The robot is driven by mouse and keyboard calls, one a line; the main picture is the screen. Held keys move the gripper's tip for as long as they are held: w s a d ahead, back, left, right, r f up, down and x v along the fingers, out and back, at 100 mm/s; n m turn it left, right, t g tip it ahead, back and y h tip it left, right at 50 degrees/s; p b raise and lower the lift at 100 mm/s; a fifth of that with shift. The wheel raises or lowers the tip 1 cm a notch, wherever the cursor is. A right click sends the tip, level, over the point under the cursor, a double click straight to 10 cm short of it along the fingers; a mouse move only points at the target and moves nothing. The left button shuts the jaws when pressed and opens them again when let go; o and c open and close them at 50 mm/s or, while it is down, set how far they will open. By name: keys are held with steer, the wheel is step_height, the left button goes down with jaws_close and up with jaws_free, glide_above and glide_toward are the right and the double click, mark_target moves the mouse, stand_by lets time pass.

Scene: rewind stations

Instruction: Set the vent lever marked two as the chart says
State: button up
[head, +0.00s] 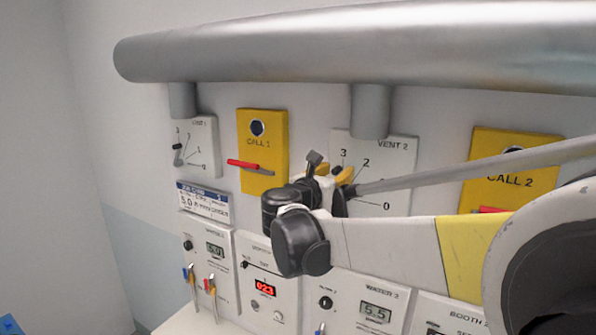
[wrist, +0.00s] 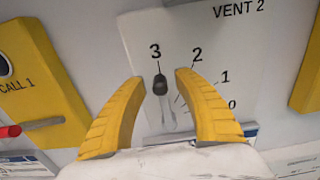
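The VENT 2 panel (head: 400,160) is a white plate with a dial marked 3, 2, 1 and 0; it also fills the middle of the wrist view (wrist: 235,50). Its lever (wrist: 160,86) has a black knob and points up at the 3. My gripper (wrist: 160,76) is open, with one yellow fingertip on each side of the knob and a gap to each. In the head view my gripper (head: 334,171) is in front of this panel and hides most of the lever. A blue-headed card (head: 203,201) hangs under VENT 1; its small text is not fully legible.
A thick grey pipe (head: 350,50) runs above the panels. The yellow CALL 1 box (head: 263,145) with a red lever is left, the yellow CALL 2 box (head: 510,160) right. VENT 1 (head: 205,135) is far left. Meter boxes (head: 370,300) line the area below.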

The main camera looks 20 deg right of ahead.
jaws_close()
steer(key=shift+s+d, duration=0.1)
steer(key=shift+s, duration=0.1)
steer(key=s+m, duration=0.1)
steer(key=d+m+b, duration=0.1)
steer(key=m, duration=0.1)
steer(key=s+d+f+m, duration=0.1)
steer(key=shift+s+m+b, duration=0.3)
steer(key=shift+m+b, duration=0.1)
steer(key=shift+s+d+f+m+b, duration=0.6)
steer(key=shift+f+m+b, duration=0.55)
steer(key=shift+m, duration=1.05)
steer(key=shift+s+d+f+m+b, duration=0.45)
steer(key=shift+s+f+m+b, duration=0.65)
steer(key=shift+m, duration=1.1)
steer(key=shift+s+d+f+m+b, duration=0.25)
steer(key=shift+d+f+m+b, duration=0.45)
steer(key=shift+f+m, duration=1.15)
steer(key=shift+a+r+m, duration=0.2)
steer(key=shift+r+m, duration=0.1)
steer(key=shift+m, duration=0.15)
